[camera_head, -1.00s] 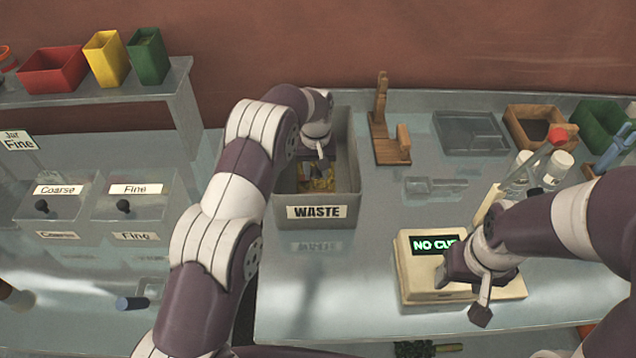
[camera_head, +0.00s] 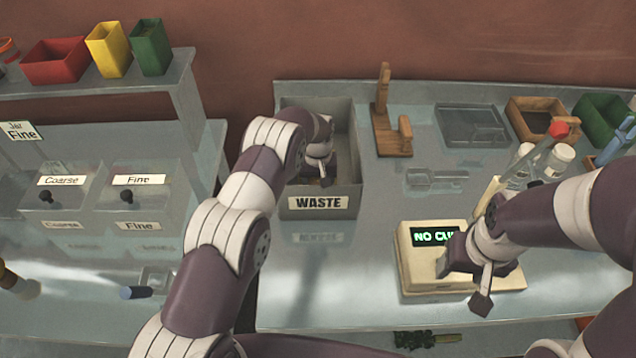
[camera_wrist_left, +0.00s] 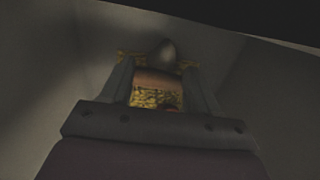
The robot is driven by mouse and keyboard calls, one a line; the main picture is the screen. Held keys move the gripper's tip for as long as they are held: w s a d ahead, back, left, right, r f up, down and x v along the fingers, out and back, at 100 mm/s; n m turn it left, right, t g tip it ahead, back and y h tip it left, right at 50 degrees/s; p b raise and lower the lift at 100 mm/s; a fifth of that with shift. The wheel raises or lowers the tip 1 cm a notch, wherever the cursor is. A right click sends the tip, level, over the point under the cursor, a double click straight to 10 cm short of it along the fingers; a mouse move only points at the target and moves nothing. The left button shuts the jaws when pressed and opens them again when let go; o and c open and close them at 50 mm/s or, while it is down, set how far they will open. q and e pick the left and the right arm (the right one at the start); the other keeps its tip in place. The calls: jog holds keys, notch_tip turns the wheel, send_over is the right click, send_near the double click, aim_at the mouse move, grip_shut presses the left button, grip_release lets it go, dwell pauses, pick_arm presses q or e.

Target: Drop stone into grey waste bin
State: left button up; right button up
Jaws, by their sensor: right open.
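The grey waste bin (camera_head: 318,203), labelled WASTE, stands on the bench left of centre. My left gripper (camera_head: 322,178) reaches down inside it, partly hidden by its wrist in the head view. In the left wrist view my left gripper (camera_wrist_left: 158,62) has its two fingers apart. A dark, rounded stone (camera_wrist_left: 162,52) shows between and just beyond the fingertips, with a visible gap to each finger. I cannot tell whether it rests on anything.
A wooden stand (camera_head: 390,135) is right of the bin. A clear scoop (camera_head: 436,180) lies near it. White-capped jars (camera_head: 558,160) stand at right. Coarse and Fine drawers (camera_head: 133,203) are at left. The bench in front of the bin is clear.

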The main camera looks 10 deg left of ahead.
pick_arm(q)
jog(key=shift+r, duration=0.1)
jog(key=shift+s+r+p, duration=0.1)
jog(key=shift+r+p, duration=0.25)
jog(key=shift+p, duration=0.05)
notch_tip(320, 180, up, 5)
jog(key=b, duration=0.2)
jog(key=shift+b, duration=0.35)
notch_tip(320, 180, up, 7)
jog(key=p, duration=0.4)
jog(key=s+a+r+m, duration=0.1)
jog(key=s+a+r, duration=0.3)
jog(key=s+r, duration=0.65)
jog(key=s+a+m+t, duration=0.1)
jog(key=s+a+m, duration=0.1)
jog(key=s, duration=1.8)
notch_tip(320, 180, down, 9)
jog(key=b, duration=0.9)
jog(key=shift+w+f, duration=0.15)
jog(key=shift+w, duration=0.15)
